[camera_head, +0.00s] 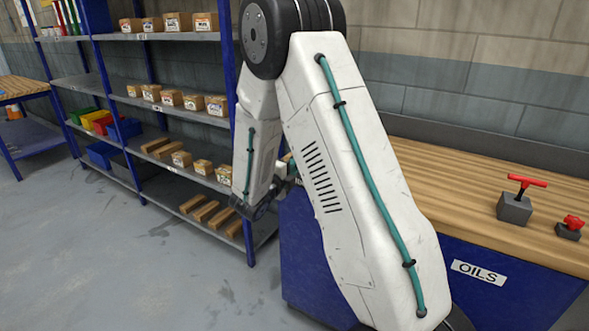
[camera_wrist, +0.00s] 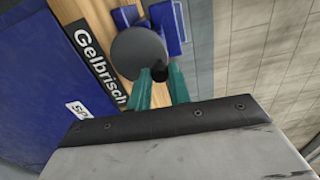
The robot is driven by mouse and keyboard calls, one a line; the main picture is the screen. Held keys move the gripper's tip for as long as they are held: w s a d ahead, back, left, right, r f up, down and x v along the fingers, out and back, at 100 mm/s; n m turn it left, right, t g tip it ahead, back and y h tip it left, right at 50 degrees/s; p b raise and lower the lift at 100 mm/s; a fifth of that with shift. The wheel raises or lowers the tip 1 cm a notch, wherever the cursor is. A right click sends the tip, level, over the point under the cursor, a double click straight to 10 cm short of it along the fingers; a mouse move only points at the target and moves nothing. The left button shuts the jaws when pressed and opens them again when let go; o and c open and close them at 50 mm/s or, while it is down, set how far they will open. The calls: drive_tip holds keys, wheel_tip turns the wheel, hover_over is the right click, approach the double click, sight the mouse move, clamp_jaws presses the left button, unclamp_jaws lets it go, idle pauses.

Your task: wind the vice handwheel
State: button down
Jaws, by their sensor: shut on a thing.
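The vice handwheel (camera_wrist: 138,52) is a round grey disc in the wrist view, with a small black handle knob (camera_wrist: 159,71) near its lower right rim. The blue vice (camera_wrist: 168,28) shows behind it at the top of that view. My gripper (camera_wrist: 160,80) has two green fingers, one on each side of the knob, shut on it. In the head view my white arm hides the vice and handwheel and nearly all of the gripper.
The wooden bench top (camera_head: 450,181) carries a grey block with a red T-handle (camera_head: 516,208) and a small red-knobbed piece (camera_head: 570,228) at right. A blue shelf rack (camera_head: 228,80) with boxes stands at left. The grey floor (camera_head: 50,240) is clear in front.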

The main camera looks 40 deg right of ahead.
drive_tip(key=shift+w+n, duration=0.2)
drive_tip(key=shift+n, duration=0.4)
drive_tip(key=c, duration=1.4)
unclamp_jaws()
drive_tip(key=v, duration=0.7)
